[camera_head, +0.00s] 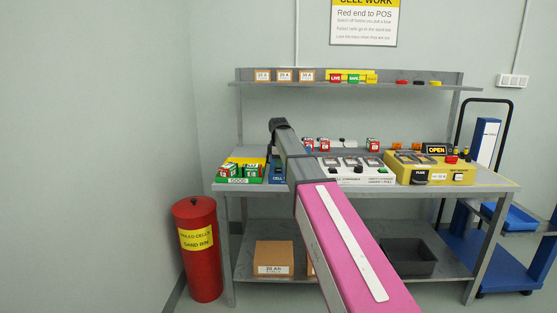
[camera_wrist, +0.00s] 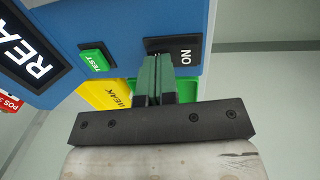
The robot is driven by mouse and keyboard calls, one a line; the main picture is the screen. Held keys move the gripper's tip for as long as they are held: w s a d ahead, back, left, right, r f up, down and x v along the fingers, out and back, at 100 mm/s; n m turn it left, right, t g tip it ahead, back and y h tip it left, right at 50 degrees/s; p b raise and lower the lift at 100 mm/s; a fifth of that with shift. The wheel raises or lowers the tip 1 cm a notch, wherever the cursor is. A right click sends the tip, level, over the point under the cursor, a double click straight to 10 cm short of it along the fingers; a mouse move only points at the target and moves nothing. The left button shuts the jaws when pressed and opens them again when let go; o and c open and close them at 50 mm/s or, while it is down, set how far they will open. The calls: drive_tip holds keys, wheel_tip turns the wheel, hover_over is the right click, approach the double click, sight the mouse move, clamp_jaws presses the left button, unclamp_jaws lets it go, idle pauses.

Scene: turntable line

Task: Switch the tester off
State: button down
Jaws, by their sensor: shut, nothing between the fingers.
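The tester is the blue box with a dark display in the wrist view (camera_wrist: 125,25); part of it also shows behind my arm in the head view (camera_head: 278,174). Its face carries a green TEST button (camera_wrist: 97,58) and a black switch (camera_wrist: 183,46) marked ON, seen upside down. My gripper (camera_wrist: 158,58) is shut and empty, its green fingertips overlapping the lower part of the black switch. I cannot tell whether they touch it. In the head view the fingers are hidden behind my arm.
A yellow WEAK tray (camera_wrist: 100,95) shows beyond my fingers, with green beside it. On the bench, the green GOOD tray (camera_head: 240,181) with cells stands left of the tester; a white panel (camera_head: 355,178) and a yellow unit (camera_head: 455,176) stand right. A red sand bin (camera_head: 199,260) is on the floor.

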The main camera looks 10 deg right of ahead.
drive_tip(key=shift+f, duration=0.1)
drive_tip(key=shift+w+f, duration=0.1)
drive_tip(key=shift+f, duration=0.05)
idle(0.3)
drive_tip(key=shift+s+r, duration=0.2)
drive_tip(key=shift+s, duration=0.65)
drive_tip(key=shift+w+a+r, duration=0.1)
drive_tip(key=shift+r, duration=0.05)
drive_tip(key=shift+r, duration=0.25)
wheel_tip(320, 180, up, 13)
drive_tip(key=s, duration=0.2)
